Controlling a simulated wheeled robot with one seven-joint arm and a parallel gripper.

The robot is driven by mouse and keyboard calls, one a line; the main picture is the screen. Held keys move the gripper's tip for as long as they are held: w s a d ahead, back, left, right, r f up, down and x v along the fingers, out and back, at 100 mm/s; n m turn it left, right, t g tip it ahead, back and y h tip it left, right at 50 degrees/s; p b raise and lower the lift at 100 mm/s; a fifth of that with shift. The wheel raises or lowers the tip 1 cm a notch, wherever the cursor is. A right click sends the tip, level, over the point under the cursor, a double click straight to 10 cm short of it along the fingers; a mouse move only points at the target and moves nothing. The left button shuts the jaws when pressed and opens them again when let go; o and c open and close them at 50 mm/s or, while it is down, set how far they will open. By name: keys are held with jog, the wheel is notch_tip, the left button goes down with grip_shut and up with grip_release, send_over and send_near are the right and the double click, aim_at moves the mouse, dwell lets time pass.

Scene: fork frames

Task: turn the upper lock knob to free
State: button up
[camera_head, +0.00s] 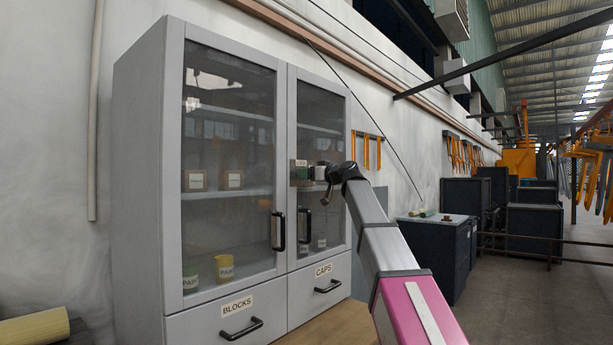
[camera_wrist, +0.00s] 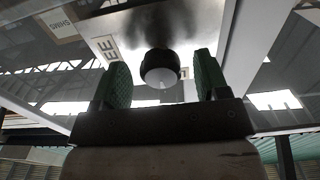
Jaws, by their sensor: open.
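In the wrist view, a round black lock knob (camera_wrist: 160,68) sticks out from a shiny metal plate (camera_wrist: 197,22). A small pale mark shows near its lower edge. A white label ending in "EE" (camera_wrist: 107,48) is left of the knob, and another label is partly hidden behind it. My gripper (camera_wrist: 161,78) is open, with one green finger pad on each side of the knob and a visible gap to both. In the head view, my gripper (camera_head: 318,172) is at the right cabinet door (camera_head: 320,120) and hides the knob.
The grey cabinet's glass doors are shut. Black door handles (camera_head: 278,231) stand out below my gripper. Drawers marked "BLOCKS" (camera_head: 237,305) and "CAPS" (camera_head: 323,270) are beneath. Boxes and paint pots are behind the glass. Dark cabinets (camera_head: 435,250) stand at the right.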

jog(key=shift+x, duration=0.85)
jog(key=c, duration=0.9)
